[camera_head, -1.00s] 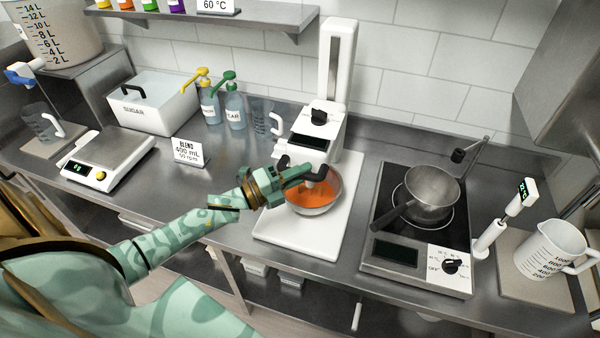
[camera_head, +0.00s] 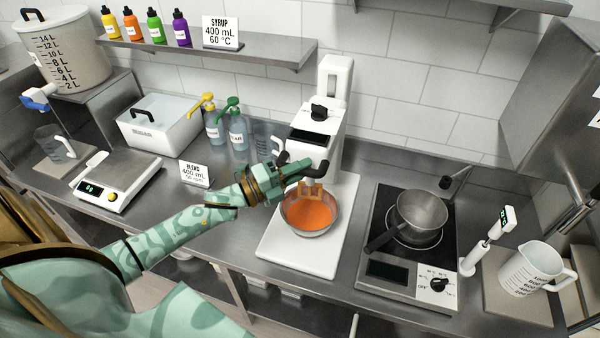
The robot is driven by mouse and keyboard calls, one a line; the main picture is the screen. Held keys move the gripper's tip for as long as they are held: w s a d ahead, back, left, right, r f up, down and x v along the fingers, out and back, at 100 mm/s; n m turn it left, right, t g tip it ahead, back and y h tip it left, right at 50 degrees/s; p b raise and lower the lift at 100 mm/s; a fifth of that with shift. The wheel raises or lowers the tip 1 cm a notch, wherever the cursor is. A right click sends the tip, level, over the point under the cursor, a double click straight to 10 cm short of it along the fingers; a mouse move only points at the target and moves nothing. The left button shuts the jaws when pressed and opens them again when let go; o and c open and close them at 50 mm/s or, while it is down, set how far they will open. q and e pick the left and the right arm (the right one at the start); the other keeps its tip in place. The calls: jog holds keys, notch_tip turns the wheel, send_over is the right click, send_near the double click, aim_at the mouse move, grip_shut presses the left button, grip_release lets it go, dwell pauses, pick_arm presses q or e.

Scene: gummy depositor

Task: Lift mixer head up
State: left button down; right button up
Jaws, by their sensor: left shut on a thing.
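The mixer stands at the back middle, with a white column (camera_head: 336,75), a white mixer head (camera_head: 314,135) and a white base (camera_head: 282,248). A black handle (camera_head: 299,167) sticks out at the head's lower front. My left gripper (camera_head: 284,176) is shut on this handle at its left side and partly covers it. An orange-brown paddle (camera_head: 311,190) hangs under the head, above the orange liquid (camera_head: 307,212). The metal bowl (camera_head: 289,224) with the liquid stands on the base. My right gripper is not in view.
A hotplate (camera_head: 388,272) with a metal pot (camera_head: 422,213) stands right of the mixer, and a measuring jug (camera_head: 527,271) beyond it. A scale (camera_head: 118,178), a sugar box (camera_head: 158,124) and a blend sign (camera_head: 195,174) are left. A shelf (camera_head: 255,58) hangs above.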

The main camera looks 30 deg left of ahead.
pick_arm(q)
jog(key=shift+r, duration=0.7)
jog(key=shift+w+r, duration=0.1)
jog(key=c, duration=1.3)
grip_release()
jog(key=shift+r, duration=0.1)
jog(key=shift+s+a+f, duration=0.1)
jog(key=shift+s+f, duration=0.15)
jog(key=b+v, duration=0.4)
jog(key=v, duration=1.2)
